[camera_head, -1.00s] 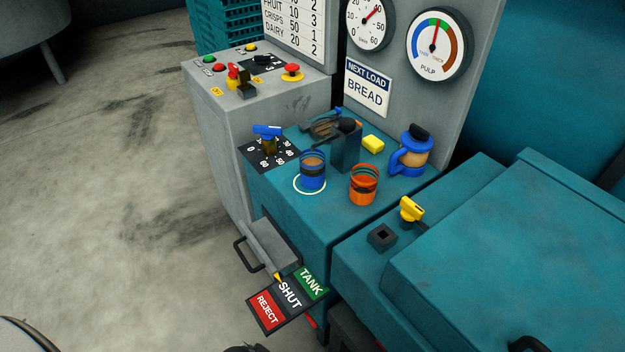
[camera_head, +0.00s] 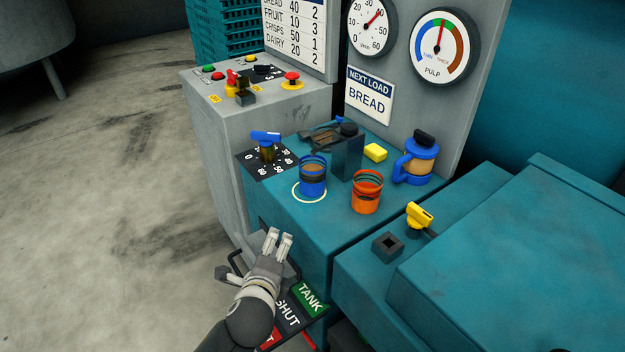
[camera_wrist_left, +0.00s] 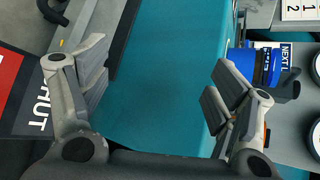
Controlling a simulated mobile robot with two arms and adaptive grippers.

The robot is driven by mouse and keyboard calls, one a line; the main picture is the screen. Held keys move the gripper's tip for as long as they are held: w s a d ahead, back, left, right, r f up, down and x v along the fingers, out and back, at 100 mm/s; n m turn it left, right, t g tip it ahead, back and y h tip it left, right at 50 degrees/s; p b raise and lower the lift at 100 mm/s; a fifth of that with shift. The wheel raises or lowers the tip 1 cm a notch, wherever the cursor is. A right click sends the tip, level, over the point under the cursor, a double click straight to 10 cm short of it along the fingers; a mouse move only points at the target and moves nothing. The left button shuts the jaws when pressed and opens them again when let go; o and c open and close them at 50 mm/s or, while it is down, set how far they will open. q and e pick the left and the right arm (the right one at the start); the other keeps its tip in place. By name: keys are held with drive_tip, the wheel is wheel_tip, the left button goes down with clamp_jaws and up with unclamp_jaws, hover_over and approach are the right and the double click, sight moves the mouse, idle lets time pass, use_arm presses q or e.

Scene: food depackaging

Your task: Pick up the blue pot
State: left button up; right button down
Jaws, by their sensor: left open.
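The blue pot (camera_head: 312,180) stands upright on a white ring on the teal bench, with brown contents inside and dark bands near its rim. It also shows in the left wrist view (camera_wrist_left: 268,66), beyond the right-hand finger. My left gripper (camera_head: 278,238) is in front of the bench, in front of and lower in the picture than the pot. Its fingers are spread wide in the left wrist view (camera_wrist_left: 160,65), with nothing between them but teal surface behind. It is apart from the pot. My right gripper is in neither view.
An orange pot (camera_head: 366,193) stands close to the right of the blue pot. A blue-handled dial (camera_head: 266,148) is at left. The SHUT/TANK plate (camera_head: 311,296) lies under my arm.

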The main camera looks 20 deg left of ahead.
use_arm(q)
drive_tip(key=w+d+r+m+t, duration=0.1)
drive_tip(key=w+r+m+t, duration=0.2)
drive_tip(key=w+r+m, duration=0.25)
drive_tip(key=m+t+h, duration=0.1)
drive_tip(key=m+t, duration=0.2)
drive_tip(key=m, duration=0.6)
approach(307, 175)
drive_tip(key=shift+w+a+f, duration=0.1)
drive_tip(key=shift+w+a, duration=0.1)
drive_tip(key=shift+w, duration=0.3)
drive_tip(key=shift+w+a, duration=0.15)
drive_tip(key=shift+w, duration=0.3)
drive_tip(key=shift+w+d+m, duration=0.1)
drive_tip(key=shift+w+m, duration=0.15)
drive_tip(key=w, duration=0.5)
drive_tip(key=shift+w+a, duration=0.2)
drive_tip(key=shift+a, duration=0.1)
drive_tip(key=shift+w+d+f, duration=0.1)
drive_tip(key=shift+w, duration=2.5)
drive_tip(key=c, duration=1.2)
